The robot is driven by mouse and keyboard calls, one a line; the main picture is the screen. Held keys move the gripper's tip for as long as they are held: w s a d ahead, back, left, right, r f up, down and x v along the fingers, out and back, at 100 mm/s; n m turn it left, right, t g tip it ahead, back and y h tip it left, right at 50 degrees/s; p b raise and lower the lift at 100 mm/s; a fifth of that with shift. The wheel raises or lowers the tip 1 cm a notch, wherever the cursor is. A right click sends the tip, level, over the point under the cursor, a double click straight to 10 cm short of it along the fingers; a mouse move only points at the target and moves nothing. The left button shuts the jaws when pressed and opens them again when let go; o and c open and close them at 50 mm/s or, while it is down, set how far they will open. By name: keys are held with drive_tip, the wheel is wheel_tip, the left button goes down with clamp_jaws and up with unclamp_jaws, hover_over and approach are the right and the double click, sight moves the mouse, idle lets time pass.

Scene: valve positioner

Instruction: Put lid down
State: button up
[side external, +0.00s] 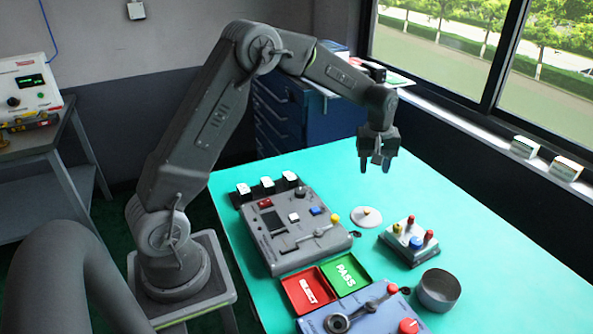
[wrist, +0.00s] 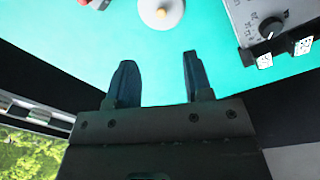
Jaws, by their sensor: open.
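The lid (side external: 366,217) is a flat, pale round disc with a small knob on top. It lies flat on the teal table between the grey control panel and the small block with coloured knobs. In the wrist view the lid (wrist: 161,12) shows at the top edge, partly cut off, its knob light yellow. My gripper (side external: 377,166) is raised above the far part of the table, pointing down, apart from the lid. In the wrist view my gripper (wrist: 157,75) has its two fingers spread, with only teal table between them.
The control panel (side external: 290,230), red tray (side external: 308,290), green tray (side external: 346,274) and blue lever unit (side external: 362,312) fill the left and front. The far table is clear.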

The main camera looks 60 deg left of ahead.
drive_tip(key=s+d+r+m+t, duration=0.1)
drive_tip(key=s+d+r+m, duration=0.2)
drive_tip(key=s+r, duration=0.4)
drive_tip(key=s+d+r+m+t, duration=0.2)
drive_tip(key=s+d+r+m, duration=0.15)
drive_tip(key=s+r, duration=0.35)
drive_tip(key=s+d+m+t, duration=0.1)
drive_tip(key=s+d+m, duration=0.1)
drive_tip(key=s, duration=0.6)
drive_tip(key=s+d+m+t, duration=0.1)
drive_tip(key=s+d+m, duration=0.1)
drive_tip(key=s, duration=0.5)
drive_tip(key=shift+s+m, duration=0.4)
drive_tip(key=shift+m, duration=0.45)
